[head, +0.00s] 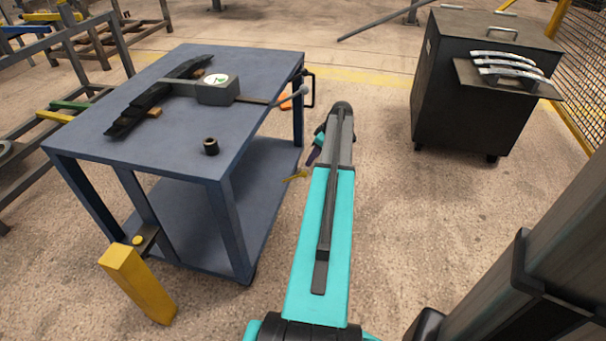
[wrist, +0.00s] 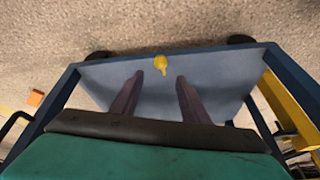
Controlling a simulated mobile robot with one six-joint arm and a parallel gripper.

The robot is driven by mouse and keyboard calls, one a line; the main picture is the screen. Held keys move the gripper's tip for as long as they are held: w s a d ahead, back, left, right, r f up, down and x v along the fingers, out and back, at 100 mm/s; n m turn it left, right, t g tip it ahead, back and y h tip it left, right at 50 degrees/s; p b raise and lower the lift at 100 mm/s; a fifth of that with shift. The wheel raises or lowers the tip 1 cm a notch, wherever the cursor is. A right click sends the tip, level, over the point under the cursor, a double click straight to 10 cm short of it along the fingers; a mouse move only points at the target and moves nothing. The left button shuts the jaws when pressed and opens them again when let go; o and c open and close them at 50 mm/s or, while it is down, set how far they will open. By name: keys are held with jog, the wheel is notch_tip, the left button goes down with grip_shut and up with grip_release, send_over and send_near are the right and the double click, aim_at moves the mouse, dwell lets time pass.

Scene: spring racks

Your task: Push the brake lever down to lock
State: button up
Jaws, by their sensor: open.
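The brake lever, a small yellow piece (head: 296,175), sticks out from the lower shelf edge of the blue cart (head: 262,205) in the head view. In the wrist view the yellow lever (wrist: 161,63) shows beyond and between my fingertips, with its rounded end upward in the picture. My gripper (head: 313,154) is beside the cart's right side, above the lever in the head picture and partly hidden by my arm. In the wrist view my gripper (wrist: 157,80) is open and empty, with its two dark purple fingers apart. I cannot tell any contact with the lever.
The cart top carries dark leaf springs (head: 150,98), a grey box (head: 217,92) with a rod and a black bushing (head: 211,147). A yellow post (head: 137,284) stands by the cart's near leg.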

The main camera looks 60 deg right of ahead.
aim_at(304, 172)
jog(key=b+x, duration=0.2)
jog(key=x, duration=1)
jog(key=shift+a+f+b, duration=0.1)
jog(key=shift+f+b, duration=0.1)
jog(key=shift+b, duration=0.15)
